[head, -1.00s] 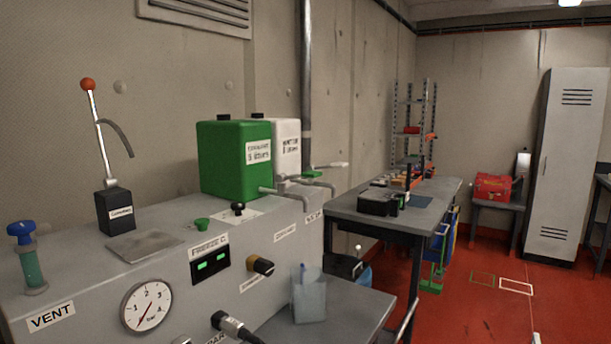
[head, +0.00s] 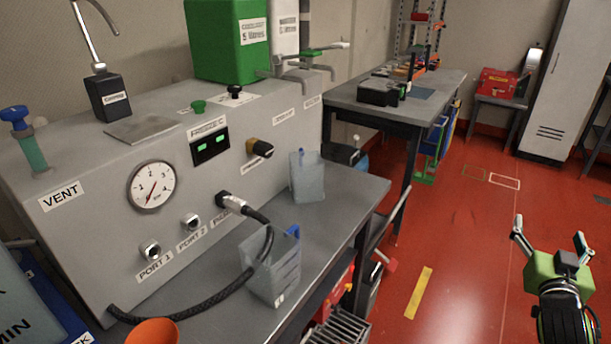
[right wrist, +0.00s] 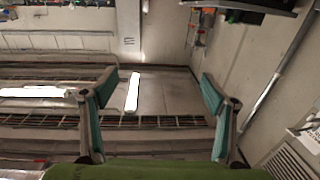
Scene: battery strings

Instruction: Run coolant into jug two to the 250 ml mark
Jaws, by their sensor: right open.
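Two translucent grey jugs stand on the bench shelf below the grey panel. The far jug (head: 307,177) stands near the right end of the panel. The near jug (head: 272,272) has a blue part at its rim and a small pale label too small to read. I cannot tell which is jug two, and I see no clear liquid level in either. A green tank (head: 226,42) and a white tank (head: 284,28) stand on the cabinet, with grey spouts (head: 290,76) below them. My right gripper (head: 549,229) is open and empty over the red floor, well right of the jugs; its two fingers show spread in the right wrist view (right wrist: 158,98).
A black hose (head: 262,245) arcs from the panel, passing by the near jug. An orange funnel-like thing (head: 152,331) is at the bottom edge. A pressure gauge (head: 151,187) sits on the panel. A second table (head: 390,112) stands behind. The red floor between is mostly clear.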

